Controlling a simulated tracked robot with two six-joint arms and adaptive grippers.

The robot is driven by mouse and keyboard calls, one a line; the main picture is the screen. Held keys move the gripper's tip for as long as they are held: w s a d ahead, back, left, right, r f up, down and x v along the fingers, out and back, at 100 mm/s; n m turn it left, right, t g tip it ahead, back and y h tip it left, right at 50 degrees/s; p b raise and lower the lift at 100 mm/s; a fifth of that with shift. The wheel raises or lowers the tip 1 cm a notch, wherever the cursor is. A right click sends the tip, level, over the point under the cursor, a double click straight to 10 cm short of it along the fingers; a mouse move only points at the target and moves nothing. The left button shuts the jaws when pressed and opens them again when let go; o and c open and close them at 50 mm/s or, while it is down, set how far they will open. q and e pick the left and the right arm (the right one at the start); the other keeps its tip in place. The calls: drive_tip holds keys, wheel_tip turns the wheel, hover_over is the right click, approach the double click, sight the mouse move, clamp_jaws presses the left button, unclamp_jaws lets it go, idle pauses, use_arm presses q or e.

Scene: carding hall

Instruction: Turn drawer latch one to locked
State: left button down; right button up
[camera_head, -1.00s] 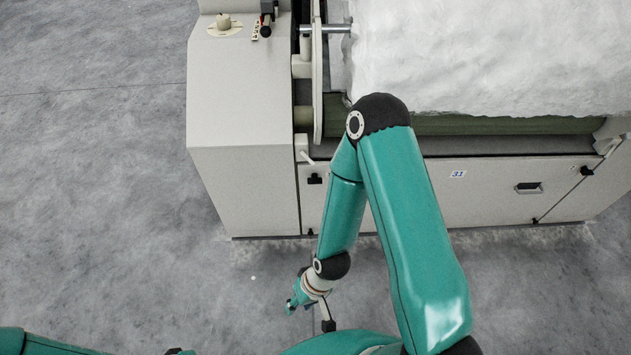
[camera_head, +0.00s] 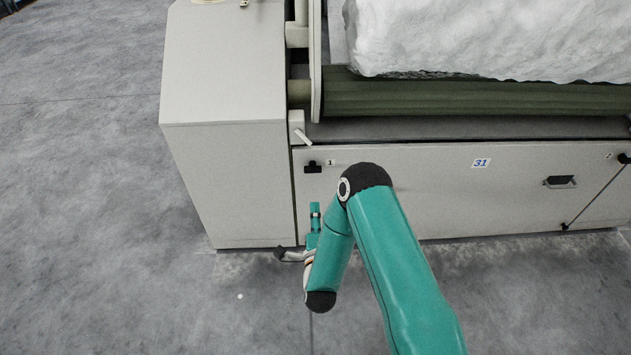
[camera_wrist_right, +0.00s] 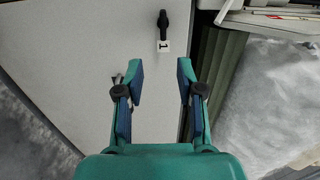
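Drawer latch one (camera_head: 313,167) is a small black latch at the left end of the machine's pale front panel. A label with the number 1 (camera_head: 331,162) is beside it. In the right wrist view, the latch (camera_wrist_right: 163,20) is near the top edge, a dark elongated handle above its label (camera_wrist_right: 163,46). My right gripper (camera_head: 315,212) is below the latch in the head view and points up toward the panel. In the right wrist view my right gripper (camera_wrist_right: 161,77) is open and empty, its fingers apart from the latch. My left gripper is out of view.
The drawer front (camera_head: 420,190) carries the number 31 and a recessed handle (camera_head: 560,182). A second black latch (camera_head: 624,158) is at the far right. A small pale lever (camera_head: 303,137) juts above latch one. White fibre and a green roller (camera_head: 450,98) lie above.

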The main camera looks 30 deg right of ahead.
sight(313, 169)
drive_tip(key=b+x, duration=0.2)
drive_tip(key=x, duration=1.4)
drive_tip(key=shift+w+d+r, duration=0.2)
drive_tip(key=shift+w+d, duration=0.05)
drive_tip(key=shift+d, duration=0.05)
